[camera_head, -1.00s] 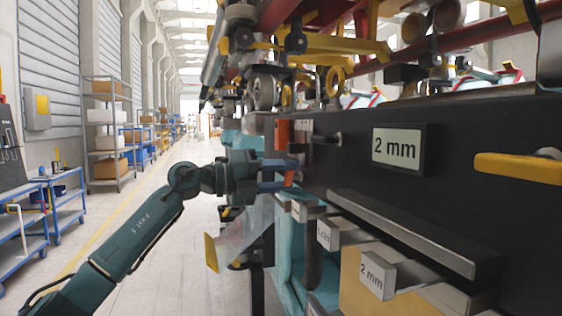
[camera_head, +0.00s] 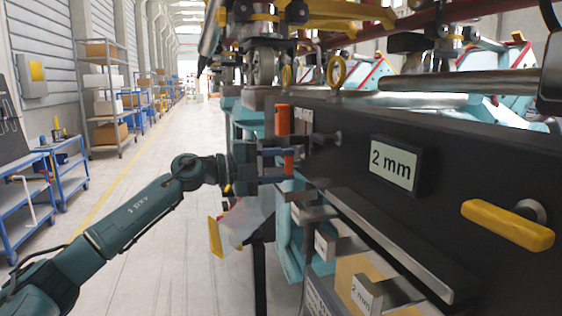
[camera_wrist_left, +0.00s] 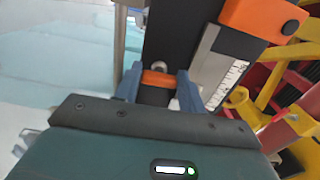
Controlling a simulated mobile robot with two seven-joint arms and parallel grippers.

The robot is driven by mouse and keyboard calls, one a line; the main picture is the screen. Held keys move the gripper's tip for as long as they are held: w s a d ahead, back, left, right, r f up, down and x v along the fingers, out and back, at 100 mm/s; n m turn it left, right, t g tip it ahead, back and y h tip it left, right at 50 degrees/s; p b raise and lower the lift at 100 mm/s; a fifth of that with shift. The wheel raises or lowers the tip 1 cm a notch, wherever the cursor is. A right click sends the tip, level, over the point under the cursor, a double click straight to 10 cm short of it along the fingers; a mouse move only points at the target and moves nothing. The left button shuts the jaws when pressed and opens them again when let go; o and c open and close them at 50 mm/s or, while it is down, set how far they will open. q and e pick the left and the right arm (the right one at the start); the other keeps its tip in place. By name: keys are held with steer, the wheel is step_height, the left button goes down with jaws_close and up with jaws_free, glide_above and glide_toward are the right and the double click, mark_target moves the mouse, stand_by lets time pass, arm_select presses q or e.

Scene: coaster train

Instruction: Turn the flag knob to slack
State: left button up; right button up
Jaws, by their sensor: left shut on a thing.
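My left gripper (camera_head: 284,162) comes in from the left and is shut on a narrow orange knob (camera_head: 288,159) at the left end of the dark panel (camera_head: 345,150). In the left wrist view the two blue fingertips (camera_wrist_left: 158,82) lie on either side of a dark piece with an orange band (camera_wrist_left: 158,78), in front of the dark panel. I take this held piece to be the flag knob. A second orange block (camera_head: 283,119) stands just above it, also showing in the left wrist view (camera_wrist_left: 262,18). A small label (camera_head: 304,116) beside it is unreadable. My right gripper is out of view.
A "2 mm" display (camera_head: 393,163) and a yellow handle (camera_head: 507,225) are on the panel to the right. A grey ledge (camera_head: 390,240) and labelled blocks (camera_head: 365,293) jut out below. A scale strip (camera_wrist_left: 222,80) lies beside the fingers. The aisle (camera_head: 165,140) at left is clear.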

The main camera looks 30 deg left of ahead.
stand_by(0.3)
arm_select(q)
steer(key=o, duration=0.9)
steer(key=shift+o, duration=0.4)
steer(key=shift+f, duration=0.1)
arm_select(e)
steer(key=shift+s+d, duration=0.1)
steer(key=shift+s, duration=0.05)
arm_select(q)
steer(key=shift+f, duration=0.1)
